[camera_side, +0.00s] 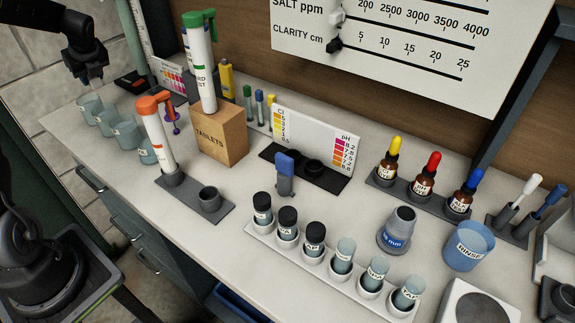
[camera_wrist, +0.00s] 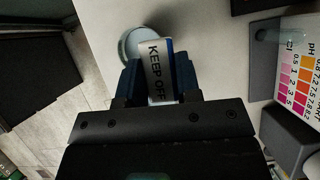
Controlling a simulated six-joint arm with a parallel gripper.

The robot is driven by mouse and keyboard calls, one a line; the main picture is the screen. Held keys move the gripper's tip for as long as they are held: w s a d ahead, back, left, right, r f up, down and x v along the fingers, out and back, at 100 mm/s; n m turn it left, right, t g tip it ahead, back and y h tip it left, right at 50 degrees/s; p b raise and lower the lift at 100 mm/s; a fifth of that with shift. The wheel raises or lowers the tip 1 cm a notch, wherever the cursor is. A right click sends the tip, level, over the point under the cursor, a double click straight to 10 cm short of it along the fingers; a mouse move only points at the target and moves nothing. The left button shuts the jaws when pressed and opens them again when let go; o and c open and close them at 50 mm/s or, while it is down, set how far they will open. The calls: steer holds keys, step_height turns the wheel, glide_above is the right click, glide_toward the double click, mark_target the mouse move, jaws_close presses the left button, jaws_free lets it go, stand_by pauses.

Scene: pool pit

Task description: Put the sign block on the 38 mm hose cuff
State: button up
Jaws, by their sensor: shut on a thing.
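My gripper (camera_side: 95,80) is at the far left of the side view, high above the back left end of the counter. In the wrist view its blue fingers (camera_wrist: 158,80) are shut on the sign block (camera_wrist: 153,62), a white and blue block reading "KEEP OFF". The block is too small and dark to make out in the side view. The hose cuff (camera_side: 396,232), a grey upright cylinder with a blue "mm" label whose number is partly unclear, stands on the counter at right of centre, far from my gripper. Its top opening faces up.
Several clear beakers (camera_side: 125,132) stand below my gripper. Tall white tubes and a TABLETS block (camera_side: 222,135) stand between it and the cuff. A vial rack (camera_side: 330,268), dropper bottles (camera_side: 421,185) and a RINSE cup (camera_side: 468,246) surround the cuff.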

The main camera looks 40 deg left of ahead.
steer(key=n+g, duration=0.1)
steer(key=d+n, duration=0.1)
steer(key=n, duration=0.1)
steer(key=shift+s+r+g, duration=0.1)
steer(key=shift+r+g, duration=0.1)
steer(key=shift+g, duration=0.2)
steer(key=w+d+r+n+g+h, duration=0.1)
steer(key=d+r+n+g+h, duration=0.55)
steer(key=n, duration=1.45)
steer(key=w+d+r+n+t+h, duration=0.2)
steer(key=w+d, duration=0.3)
steer(key=d, duration=0.5)
steer(key=w+d+r+n+t+h, duration=0.1)
steer(key=w+d+r+n, duration=0.15)
steer(key=w+d, duration=0.55)
steer(key=w+d+r+n+t+h, duration=0.1)
steer(key=w+d+n+t+h, duration=0.15)
steer(key=d, duration=0.95)
steer(key=n+t, duration=0.2)
steer(key=n, duration=0.4)
glide_above(415, 218)
steer(key=a, duration=0.3)
step_height(415, 218, down, 10)
steer(key=shift+w+d+r, duration=0.1)
steer(key=shift+d+f, duration=0.4)
steer(key=shift+f, duration=1.9)
steer(key=shift+f, duration=0.15)
